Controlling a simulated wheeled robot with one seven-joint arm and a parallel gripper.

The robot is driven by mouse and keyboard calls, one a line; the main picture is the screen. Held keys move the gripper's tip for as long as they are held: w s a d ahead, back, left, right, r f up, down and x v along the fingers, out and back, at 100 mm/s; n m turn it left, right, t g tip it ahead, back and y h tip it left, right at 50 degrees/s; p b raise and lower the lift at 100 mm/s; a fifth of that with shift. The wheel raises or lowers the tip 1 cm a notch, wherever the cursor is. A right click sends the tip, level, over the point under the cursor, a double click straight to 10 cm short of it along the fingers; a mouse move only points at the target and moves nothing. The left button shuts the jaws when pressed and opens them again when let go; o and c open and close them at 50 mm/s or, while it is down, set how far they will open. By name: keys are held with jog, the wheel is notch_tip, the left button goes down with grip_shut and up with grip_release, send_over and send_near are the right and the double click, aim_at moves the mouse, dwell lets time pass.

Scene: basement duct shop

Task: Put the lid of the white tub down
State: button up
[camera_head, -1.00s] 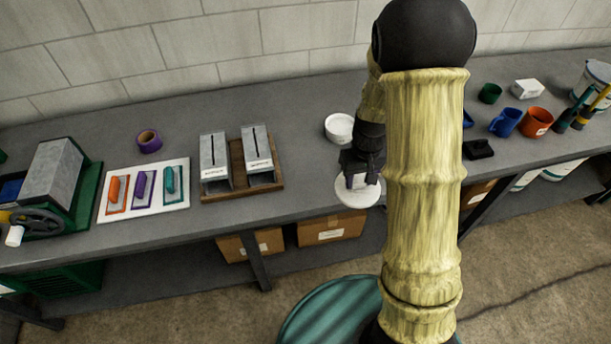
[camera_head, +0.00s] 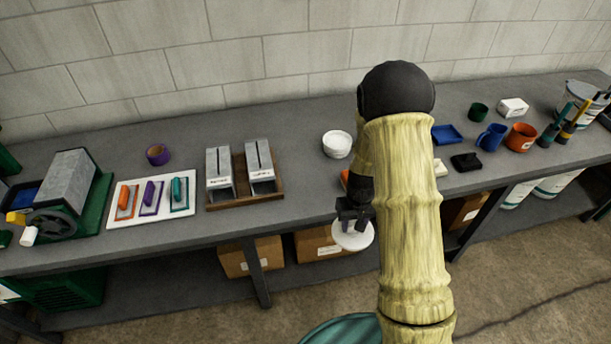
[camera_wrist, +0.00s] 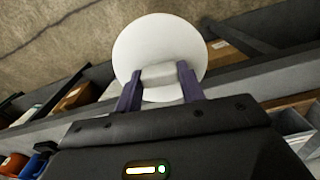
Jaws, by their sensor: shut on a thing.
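The white round lid (camera_head: 352,236) is held in my gripper (camera_head: 352,216) at the bench's front edge, in front of and below the white tub. In the wrist view the gripper's two purple fingers (camera_wrist: 161,92) are shut on the block-shaped handle of the lid (camera_wrist: 150,42). The lid looks clear of the bench, with the floor and lower shelf behind it. The white tub (camera_head: 337,144) stands open on the bench, behind and to the left of my gripper. My arm hides part of the bench to the right.
The grey bench (camera_head: 305,205) has bare room between the wooden rack (camera_head: 240,180) and my arm. A blue tray (camera_head: 447,134), black block (camera_head: 466,162), blue mug (camera_head: 491,137) and orange mug (camera_head: 520,137) stand to the right. Cardboard boxes (camera_head: 250,257) sit below.

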aim_at(351, 236)
jog(key=shift+m, duration=0.5)
notch_tip(351, 236, down, 7)
jog(key=shift+w, duration=0.1)
jog(key=shift+a, duration=0.15)
